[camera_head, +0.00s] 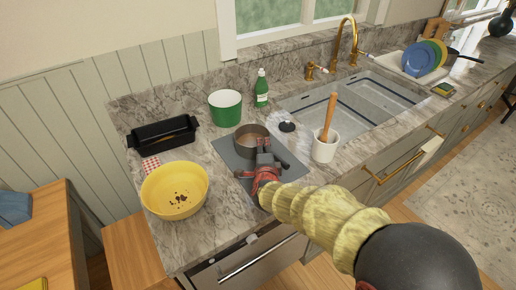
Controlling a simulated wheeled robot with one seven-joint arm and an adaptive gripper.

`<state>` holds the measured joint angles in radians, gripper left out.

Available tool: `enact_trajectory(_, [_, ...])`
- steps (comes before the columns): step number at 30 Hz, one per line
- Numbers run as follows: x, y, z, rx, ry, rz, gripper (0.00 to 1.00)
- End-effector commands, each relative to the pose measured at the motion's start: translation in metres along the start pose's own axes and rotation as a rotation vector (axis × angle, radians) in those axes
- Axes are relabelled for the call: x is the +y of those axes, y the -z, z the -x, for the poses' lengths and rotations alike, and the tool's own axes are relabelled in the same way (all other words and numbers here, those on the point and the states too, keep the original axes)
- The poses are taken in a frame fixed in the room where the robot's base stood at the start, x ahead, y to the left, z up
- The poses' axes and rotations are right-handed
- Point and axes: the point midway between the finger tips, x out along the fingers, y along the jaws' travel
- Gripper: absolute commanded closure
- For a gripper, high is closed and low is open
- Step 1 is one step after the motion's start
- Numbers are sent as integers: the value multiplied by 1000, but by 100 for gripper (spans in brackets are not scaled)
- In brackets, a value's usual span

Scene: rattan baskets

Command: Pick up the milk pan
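The milk pan (249,133), a small round grey-brown pan, sits on a dark grey mat (235,162) on the marble counter, left of the sink. My gripper (263,143) is at the pan's near side, its fingers over or against the near rim. The gripper covers the pan's near wall and most of any handle. A dark bar shows just right of the gripper; I cannot tell whether it is the handle or a finger. Whether the fingers touch the pan, or are open or shut, is too small to tell.
A yellow bowl (161,196), black loaf dish (165,132), green pot (225,111) and green bottle (261,92) stand left and behind. A white crock (324,152) with a wooden tool stands right, before the sink (348,112). A small dark disc (287,126) lies near the pan.

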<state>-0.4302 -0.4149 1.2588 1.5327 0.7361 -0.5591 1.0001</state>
Motion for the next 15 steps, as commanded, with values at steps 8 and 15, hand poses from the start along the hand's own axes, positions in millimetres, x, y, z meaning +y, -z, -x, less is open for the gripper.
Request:
enact_trajectory(8, [0,0,0,0,0,0,73])
enact_trajectory(15, [0,0,0,0,0,0,86])
